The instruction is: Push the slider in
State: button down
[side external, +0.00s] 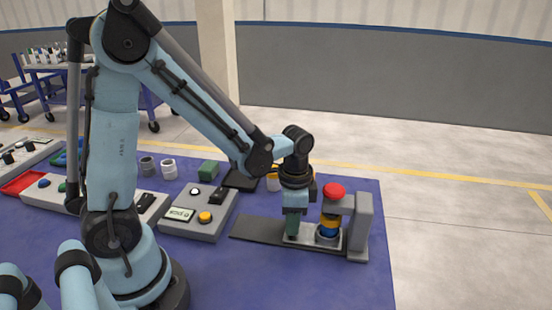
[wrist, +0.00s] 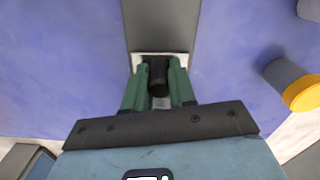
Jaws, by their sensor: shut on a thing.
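The slider is a light plate (side external: 305,239) on a dark flat track (side external: 258,232); its plate edge also shows in the wrist view (wrist: 178,57). My gripper (side external: 292,232) points down at the plate's left part. In the wrist view, its green fingers (wrist: 157,82) are shut on a black upright handle (wrist: 158,70) of the slider. The handle is hidden in the side view.
A grey control box (side external: 197,216) with an orange button lies left of the track. Grey and white pipe pieces (side external: 168,168) and a green block (side external: 208,170) stand behind it. A grey and yellow piece (wrist: 290,85) is right in the wrist view. The blue table's front right is clear.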

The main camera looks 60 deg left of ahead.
jog(key=c, duration=1.3)
grip_release()
jog(key=shift+w+d, duration=0.25)
jog(key=o, duration=0.4)
jog(key=shift+s+a, duration=0.1)
notch_tip(320, 180, up, 12)
jog(key=shift+r, duration=0.1)
jog(key=shift+s, duration=0.1)
jog(key=s+n+t, duration=0.1)
jog(key=n+t, duration=0.1)
jog(key=s+n+t, duration=0.1)
jog(key=n+t, duration=0.1)
jog(key=t, duration=0.1)
jog(key=s+n+t, duration=0.1)
jog(key=n+t, duration=0.1)
jog(key=shift+s+a+n, duration=0.15)
jog(key=shift+s+n, duration=0.15)
jog(key=shift+n, duration=0.1)
